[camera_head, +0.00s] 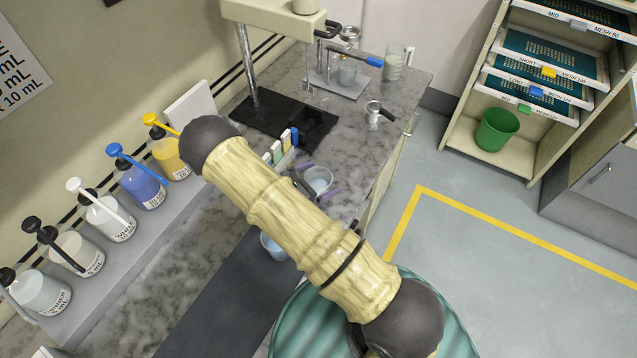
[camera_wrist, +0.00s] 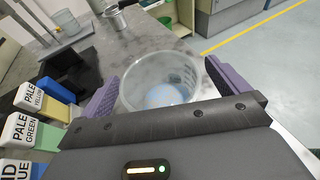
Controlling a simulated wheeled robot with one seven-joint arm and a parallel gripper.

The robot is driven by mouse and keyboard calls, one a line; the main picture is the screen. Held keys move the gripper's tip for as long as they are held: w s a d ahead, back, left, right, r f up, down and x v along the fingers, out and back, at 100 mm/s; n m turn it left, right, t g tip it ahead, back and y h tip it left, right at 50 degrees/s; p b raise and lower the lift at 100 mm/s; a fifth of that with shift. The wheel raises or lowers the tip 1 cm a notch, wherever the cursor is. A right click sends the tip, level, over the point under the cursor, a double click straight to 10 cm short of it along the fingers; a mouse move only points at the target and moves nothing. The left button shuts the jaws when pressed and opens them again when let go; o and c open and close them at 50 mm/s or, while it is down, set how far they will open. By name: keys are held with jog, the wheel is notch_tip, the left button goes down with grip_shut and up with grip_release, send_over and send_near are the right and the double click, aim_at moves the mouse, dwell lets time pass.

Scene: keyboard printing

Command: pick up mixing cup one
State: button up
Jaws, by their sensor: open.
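A clear cup (camera_wrist: 158,92) with pale contents low inside stands upright between the two purple-padded fingers of my gripper (camera_wrist: 161,74) in the wrist view. The fingers are open, one on each side of the cup; I cannot tell whether either touches it. The same cup (camera_head: 319,178) shows in the head view on the marbled counter, just right of my arm. My arm hides most of the gripper there. A second clear cup (camera_head: 272,248) stands lower, partly behind my arm. I can read no number on either cup.
Several labelled pump bottles (camera_head: 140,187) line a grey ledge at left. Small colour-labelled blocks (camera_wrist: 38,113) stand left of the gripper, near a black mat (camera_head: 285,118). A metal cup (camera_head: 373,112) is farther back. The counter's right edge is close.

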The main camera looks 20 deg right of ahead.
dwell(0.5)
jog(key=c, duration=1.2)
jog(key=shift+r, duration=0.1)
notch_tip(320, 180, up, 10)
jog(key=b, duration=0.3)
